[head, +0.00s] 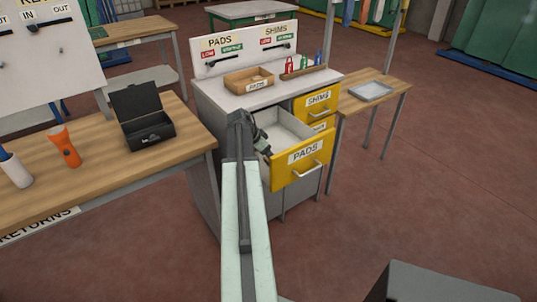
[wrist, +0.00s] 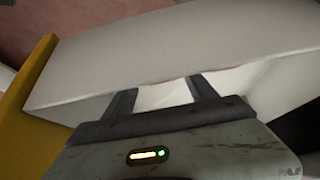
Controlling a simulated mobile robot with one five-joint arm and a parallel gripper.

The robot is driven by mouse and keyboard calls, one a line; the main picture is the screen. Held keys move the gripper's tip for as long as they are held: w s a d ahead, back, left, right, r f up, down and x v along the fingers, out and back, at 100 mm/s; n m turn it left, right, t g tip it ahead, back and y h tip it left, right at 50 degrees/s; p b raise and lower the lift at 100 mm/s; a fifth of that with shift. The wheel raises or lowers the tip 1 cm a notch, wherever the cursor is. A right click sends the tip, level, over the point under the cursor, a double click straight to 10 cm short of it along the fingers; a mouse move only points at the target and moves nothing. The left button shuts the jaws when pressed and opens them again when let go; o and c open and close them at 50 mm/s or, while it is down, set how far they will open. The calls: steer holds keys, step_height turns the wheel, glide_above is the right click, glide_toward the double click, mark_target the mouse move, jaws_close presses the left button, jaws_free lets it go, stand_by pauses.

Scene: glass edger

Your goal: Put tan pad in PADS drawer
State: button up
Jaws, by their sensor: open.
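The PADS drawer (head: 305,155) has a yellow front with a silver handle and is pulled open from the grey cabinet. Its pale inside shows behind the front. My gripper (head: 263,143) is at the left part of the open drawer, partly hidden by my own arm. In the wrist view my gripper (wrist: 163,90) has its two dark fingers apart, pointing at pale drawer surfaces, with the yellow drawer front (wrist: 35,85) at the left. I see no tan pad clearly in either view; my arm hides part of the drawer.
A wooden tray (head: 238,82) with small tan contents stands on the cabinet top, beside a rack of coloured tools (head: 303,70). The SHIMS drawer (head: 319,100) is above the PADS drawer. A wooden bench (head: 95,160) with an open black box (head: 147,129) is at left.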

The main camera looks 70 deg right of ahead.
steer(key=p+v, duration=0.7)
steer(key=v, duration=0.3)
steer(key=shift+p, duration=0.3)
steer(key=w+a+f+n+t+y, duration=0.1)
steer(key=w+a+n, duration=0.3)
steer(key=w+a, duration=0.55)
steer(key=w+a+f+n+t, duration=0.1)
steer(key=w+a+n, duration=0.45)
steer(key=a, duration=0.65)
steer(key=w+a+n+t+y, duration=0.1)
steer(key=w+a+n, duration=0.3)
steer(key=w+a, duration=0.6)
steer(key=a+n+y, duration=0.1)
steer(key=a+n, duration=0.4)
steer(key=a, duration=1)
steer(key=a+f+n+y, duration=0.1)
steer(key=a+n, duration=0.5)
steer(key=a, duration=1)
steer(key=shift+y, duration=0.5)
